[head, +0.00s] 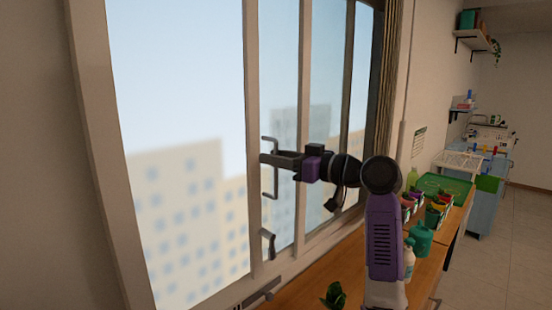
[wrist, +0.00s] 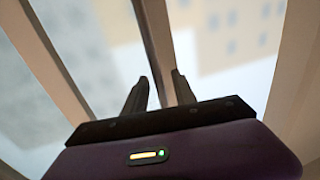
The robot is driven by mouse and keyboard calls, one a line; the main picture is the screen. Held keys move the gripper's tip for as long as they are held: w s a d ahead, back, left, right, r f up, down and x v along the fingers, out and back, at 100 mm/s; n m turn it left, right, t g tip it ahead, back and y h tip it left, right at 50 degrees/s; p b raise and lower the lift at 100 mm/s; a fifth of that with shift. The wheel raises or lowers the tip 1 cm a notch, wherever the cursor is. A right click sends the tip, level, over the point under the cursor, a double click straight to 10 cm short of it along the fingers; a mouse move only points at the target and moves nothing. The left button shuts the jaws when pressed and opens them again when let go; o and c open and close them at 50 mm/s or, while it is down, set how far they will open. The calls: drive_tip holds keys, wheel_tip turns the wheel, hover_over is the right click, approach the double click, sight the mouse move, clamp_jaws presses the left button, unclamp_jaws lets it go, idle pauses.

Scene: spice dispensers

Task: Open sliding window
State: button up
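The sliding window (head: 285,50) fills the left and middle of the head view, with tall panes in pale frames. A grey bar handle (head: 275,185) stands upright on the frame between two panes. My gripper (head: 264,159) reaches in from the right at the handle's upper half. In the wrist view my gripper's fingers (wrist: 160,80) stand apart with a narrow upright strip between or behind them. I cannot tell whether they touch the handle. A smaller grey latch (head: 268,243) sits on the frame below the handle.
A wooden counter (head: 310,289) runs below the window, with a dark green plant (head: 334,295), a teal container (head: 422,240) and several coloured pots (head: 436,212) to the right. A gathered curtain (head: 388,75) hangs at the window's right end. Open floor (head: 510,235) lies at the far right.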

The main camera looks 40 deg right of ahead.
drive_tip(key=shift+s, duration=0.1)
drive_tip(key=s+d+b, duration=0.1)
drive_tip(key=s+b, duration=0.1)
drive_tip(key=s, duration=0.5)
drive_tip(key=shift+s+d, duration=0.25)
idle(0.4)
